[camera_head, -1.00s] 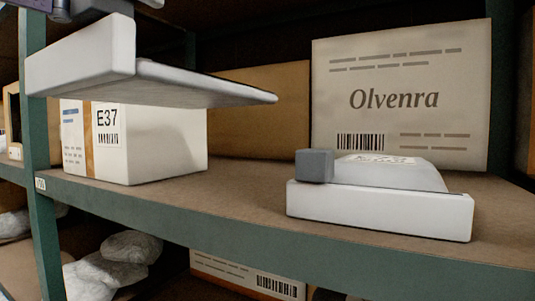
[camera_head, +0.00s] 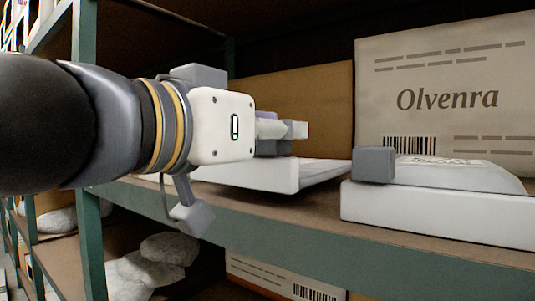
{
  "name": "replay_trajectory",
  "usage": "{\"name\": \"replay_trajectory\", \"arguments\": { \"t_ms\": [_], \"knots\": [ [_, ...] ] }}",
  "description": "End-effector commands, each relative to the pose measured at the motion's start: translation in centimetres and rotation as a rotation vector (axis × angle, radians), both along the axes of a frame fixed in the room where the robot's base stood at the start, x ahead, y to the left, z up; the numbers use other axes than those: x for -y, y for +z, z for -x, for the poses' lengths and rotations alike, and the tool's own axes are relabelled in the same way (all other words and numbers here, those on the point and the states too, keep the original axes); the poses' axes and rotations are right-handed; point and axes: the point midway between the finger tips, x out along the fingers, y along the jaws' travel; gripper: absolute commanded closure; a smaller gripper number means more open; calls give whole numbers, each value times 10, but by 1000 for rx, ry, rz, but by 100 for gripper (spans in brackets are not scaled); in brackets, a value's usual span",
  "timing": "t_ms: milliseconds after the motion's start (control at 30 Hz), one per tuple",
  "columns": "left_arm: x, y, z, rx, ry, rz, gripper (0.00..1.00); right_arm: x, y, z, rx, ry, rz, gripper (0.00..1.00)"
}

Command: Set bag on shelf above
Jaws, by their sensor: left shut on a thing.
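My left arm comes in from the left, and its gripper (camera_head: 297,131) is partly hidden behind my own wrist. My right gripper is not in view.
A white slab (camera_head: 440,213) with a grey block (camera_head: 373,164) and a pale packet on it stands at right. Behind are the Olvenra box (camera_head: 447,70) and a brown box (camera_head: 325,95). Green posts (camera_head: 86,45) stand left. Pale lumpy bags (camera_head: 150,268) lie on the lower shelf.

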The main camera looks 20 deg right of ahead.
Motion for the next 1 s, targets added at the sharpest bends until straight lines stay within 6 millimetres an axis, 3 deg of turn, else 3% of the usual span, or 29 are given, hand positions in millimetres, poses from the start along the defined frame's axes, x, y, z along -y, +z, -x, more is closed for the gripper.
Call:
{"name": "replay_trajectory", "arguments": {
  "t_ms": [33,67,300,333,400,767,1000],
  "knots": [
    [-1,-19,-6,-17,0,1,100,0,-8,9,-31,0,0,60],
    [-1,-22,-6,-17,1,1,100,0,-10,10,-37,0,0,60],
    [-1,-19,-1,-3,2,1,100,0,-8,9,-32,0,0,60],
    [-1,-20,-1,-4,2,1,67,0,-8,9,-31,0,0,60],
    [-1,-20,-1,-4,2,0,53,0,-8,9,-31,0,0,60],
    [-6,-18,2,1,3,1,53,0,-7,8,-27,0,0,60],
    [-47,-13,35,10,6,2,53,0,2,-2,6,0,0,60]
  ]
}}
